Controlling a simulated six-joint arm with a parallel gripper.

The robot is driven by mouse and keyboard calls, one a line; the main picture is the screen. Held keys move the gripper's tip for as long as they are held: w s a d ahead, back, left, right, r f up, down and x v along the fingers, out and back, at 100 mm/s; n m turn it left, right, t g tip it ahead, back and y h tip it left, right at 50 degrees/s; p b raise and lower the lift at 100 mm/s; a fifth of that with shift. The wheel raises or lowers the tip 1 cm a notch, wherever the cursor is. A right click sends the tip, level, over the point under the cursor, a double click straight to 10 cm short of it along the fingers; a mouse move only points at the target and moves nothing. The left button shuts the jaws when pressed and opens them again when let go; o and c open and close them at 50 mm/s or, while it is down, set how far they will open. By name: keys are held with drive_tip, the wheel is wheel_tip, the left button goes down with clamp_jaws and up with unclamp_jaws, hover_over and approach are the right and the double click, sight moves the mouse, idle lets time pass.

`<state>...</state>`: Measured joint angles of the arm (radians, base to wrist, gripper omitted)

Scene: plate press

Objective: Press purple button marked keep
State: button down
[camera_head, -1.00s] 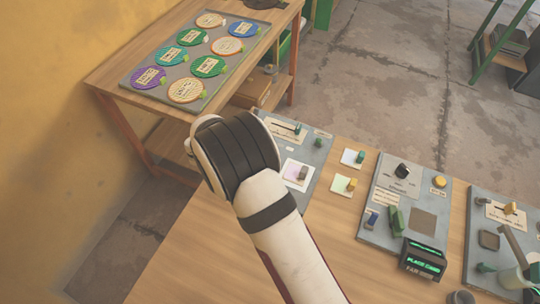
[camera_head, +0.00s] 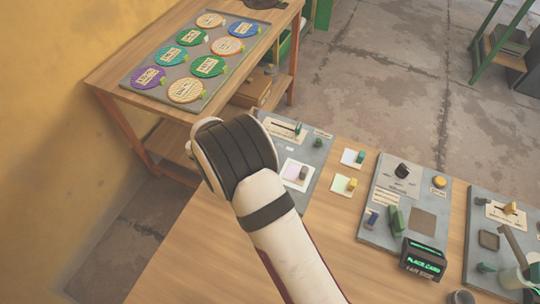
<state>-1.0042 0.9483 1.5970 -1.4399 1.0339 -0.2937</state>
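A round purple button (camera_head: 148,78) with a pale label lies at the near left corner of a grey board (camera_head: 172,110) on the far wooden table. The label's writing is too small to read. Several other round buttons share the board, among them a blue one (camera_head: 243,29), teal and green ones, and cream ones such as the near right one (camera_head: 186,89). My arm rises from the bottom middle, and its dark-banded joint is in front of the board, lower in the picture. My gripper does not show.
A nearer wooden table (camera_head: 195,262) carries grey panels with small knobs and cards. A yellow wall (camera_head: 50,120) is at the left. The near table's left part is bare.

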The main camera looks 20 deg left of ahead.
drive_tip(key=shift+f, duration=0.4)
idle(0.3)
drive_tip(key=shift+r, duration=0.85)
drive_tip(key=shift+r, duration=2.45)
